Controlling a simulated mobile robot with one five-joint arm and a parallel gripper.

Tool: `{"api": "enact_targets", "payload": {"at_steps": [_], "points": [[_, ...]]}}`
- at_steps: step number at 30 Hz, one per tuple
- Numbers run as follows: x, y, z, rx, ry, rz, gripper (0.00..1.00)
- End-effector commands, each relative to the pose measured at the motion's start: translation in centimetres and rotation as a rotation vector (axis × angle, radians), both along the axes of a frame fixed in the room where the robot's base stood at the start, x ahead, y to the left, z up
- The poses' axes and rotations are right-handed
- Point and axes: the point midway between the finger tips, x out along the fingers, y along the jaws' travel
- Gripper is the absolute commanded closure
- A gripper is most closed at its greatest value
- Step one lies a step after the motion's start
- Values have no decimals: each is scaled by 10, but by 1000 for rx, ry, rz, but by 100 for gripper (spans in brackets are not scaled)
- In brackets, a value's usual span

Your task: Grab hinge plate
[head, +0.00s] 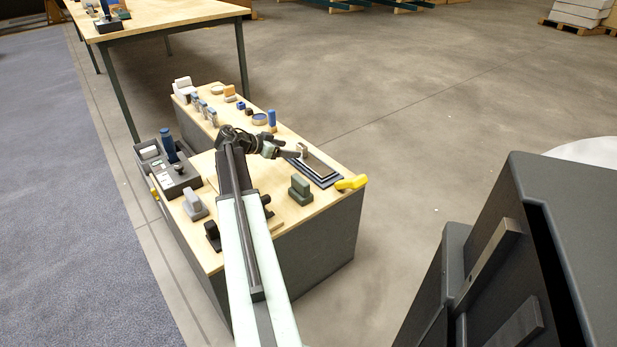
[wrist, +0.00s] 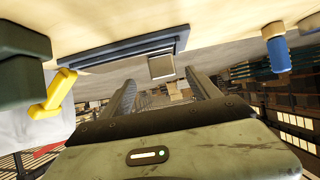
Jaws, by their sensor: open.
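What looks like the hinge plate (head: 318,167) is a flat pale-grey piece with a dark border, lying on a dark blue mat (head: 334,179) near the bench's right edge. A small upright grey block (head: 302,150) stands at its far end. In the wrist view, which is upside down, the block (wrist: 161,67) shows between and just beyond my fingertips, with the blue mat (wrist: 105,57) behind it. My gripper (head: 292,149) is open and empty beside the mat's far end; in the wrist view the gripper (wrist: 163,82) has its fingers spread wide. I cannot tell whether a finger touches the block.
A yellow handle-like piece (head: 351,183) lies at the bench corner. A dark green block (head: 301,189) stands left of the mat. A blue cylinder (head: 272,119) and several small parts stand farther along the bench (head: 232,126). A dark cabinet (head: 515,260) is at right.

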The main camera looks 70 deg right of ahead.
Motion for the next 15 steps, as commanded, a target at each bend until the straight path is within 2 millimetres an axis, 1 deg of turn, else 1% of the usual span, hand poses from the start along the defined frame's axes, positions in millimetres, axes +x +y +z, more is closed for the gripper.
{"api": "enact_targets", "payload": {"at_steps": [4,9,15], "points": [[-3,-3,0,-5,-2,-5,29],[-11,-18,-12,-3,-1,-5,29],[-15,-25,-13,-2,-1,-2,29]]}}
